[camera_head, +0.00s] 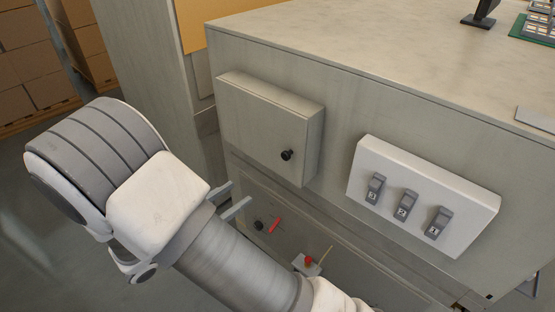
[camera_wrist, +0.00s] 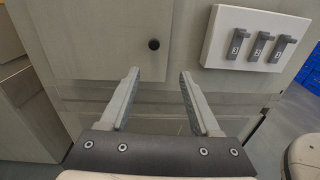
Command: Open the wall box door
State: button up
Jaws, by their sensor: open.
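The wall box (camera_head: 262,125) is a grey metal box on the side of the grey cabinet, and its door looks shut. A round black knob (camera_head: 287,155) sits near the door's lower right corner. In the wrist view the box door (camera_wrist: 105,40) is at the upper left and the knob (camera_wrist: 154,44) lies ahead of the fingers, between their lines. My gripper (camera_head: 233,199) is open and empty, left of and below the box in the head view. In the wrist view both fingers of my gripper (camera_wrist: 158,75) show apart, not touching the knob.
A white panel with several grey switches (camera_head: 423,195) is mounted right of the box. Below are a red lever (camera_head: 275,224) and a red knob with a yellow rod (camera_head: 309,262). Stacked cartons (camera_head: 35,65) stand far left.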

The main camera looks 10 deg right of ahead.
jog(key=b, duration=0.1)
send_near(284, 157)
jog(key=shift+n+t, duration=0.4)
jog(key=x, duration=0.8)
jog(key=shift+s+d+f, duration=0.1)
jog(key=shift+d+f, duration=0.1)
jog(key=shift+f, duration=0.05)
grip_shut()
dwell(0.7)
